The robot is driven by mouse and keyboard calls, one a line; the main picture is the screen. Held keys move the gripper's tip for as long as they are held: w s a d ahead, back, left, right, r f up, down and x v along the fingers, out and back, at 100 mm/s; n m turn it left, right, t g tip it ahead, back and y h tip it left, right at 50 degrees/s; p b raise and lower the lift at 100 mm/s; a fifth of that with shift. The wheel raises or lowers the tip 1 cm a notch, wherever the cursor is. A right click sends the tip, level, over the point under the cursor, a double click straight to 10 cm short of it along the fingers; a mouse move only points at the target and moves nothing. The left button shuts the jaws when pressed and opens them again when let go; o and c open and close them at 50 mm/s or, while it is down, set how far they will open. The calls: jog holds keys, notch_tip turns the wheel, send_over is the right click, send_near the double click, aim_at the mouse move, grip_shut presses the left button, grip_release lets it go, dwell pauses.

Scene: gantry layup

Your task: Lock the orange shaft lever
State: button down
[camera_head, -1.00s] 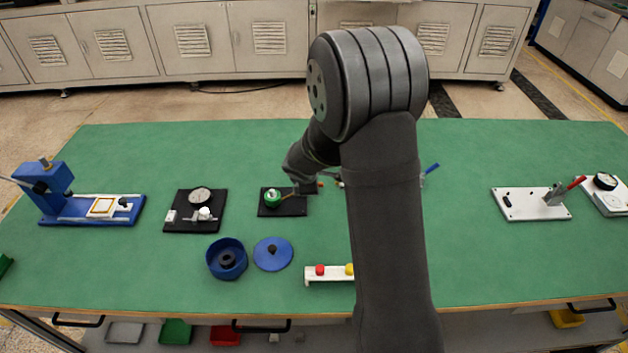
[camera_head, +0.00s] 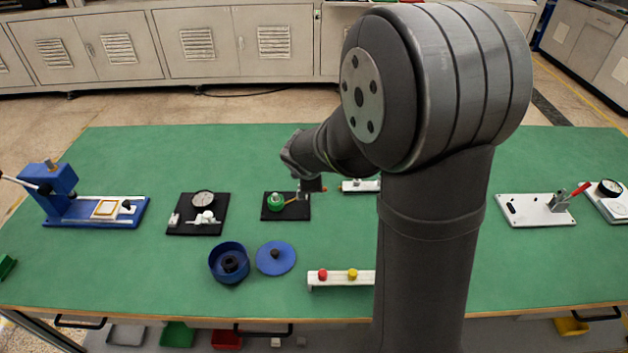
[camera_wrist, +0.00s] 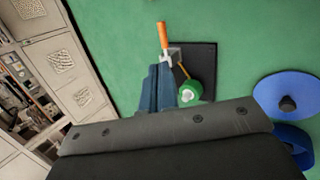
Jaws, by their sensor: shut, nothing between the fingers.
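A black base plate (camera_head: 272,213) lies near the middle of the table, with a round green part (camera_head: 275,201) on its left side. In the wrist view a thin orange-yellow rod (camera_wrist: 184,71) runs from the green part (camera_wrist: 189,92) towards a small grey block (camera_wrist: 175,54). An orange handle (camera_wrist: 163,35) sticks out beyond the block, past the plate's edge. My gripper (camera_wrist: 160,68) is shut and empty, its bluish fingertips close beside the block and handle. I cannot tell whether they touch. In the head view my gripper (camera_head: 306,188) is over the plate's right side.
A dial gauge plate (camera_head: 183,228) stands to the left. A blue bowl (camera_head: 229,262) and blue lid (camera_head: 276,258) lie in front. A white rack (camera_head: 341,279) with red and yellow knobs is at front right. A white clamp plate (camera_head: 525,212) is far right. Open table lies behind.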

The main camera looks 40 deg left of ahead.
jog(key=shift+v, duration=2)
jog(key=shift+w+d, duration=0.1)
jog(key=shift+w, duration=0.05)
jog(key=shift+n+t+h, duration=0.4)
jog(key=shift+t+h, duration=0.1)
jog(key=shift+h, duration=0.2)
jog(key=w+a+f, duration=0.1)
jog(key=f, duration=0.2)
jog(key=w+a+f, duration=0.1)
jog(key=a+f, duration=0.1)
jog(key=f, duration=0.2)
jog(key=w+a+f, duration=0.1)
jog(key=w+f, duration=0.1)
jog(key=f, duration=0.1)
jog(key=shift+w+a+f, duration=0.1)
jog(key=shift+a+f, duration=0.15)
jog(key=shift+a, duration=0.1)
jog(key=shift+a+f+n+t+h, duration=0.15)
jog(key=shift+n+t+h, duration=0.15)
jog(key=shift+t+h, duration=0.15)
jog(key=shift+a+t+h, duration=0.25)
jog(key=shift+t+h, duration=0.1)
jog(key=shift+t, duration=0.2)
jog(key=shift+a+r+n+t+h, duration=0.6)
jog(key=shift+a+r+t, duration=0.1)
jog(key=shift+t, duration=0.5)
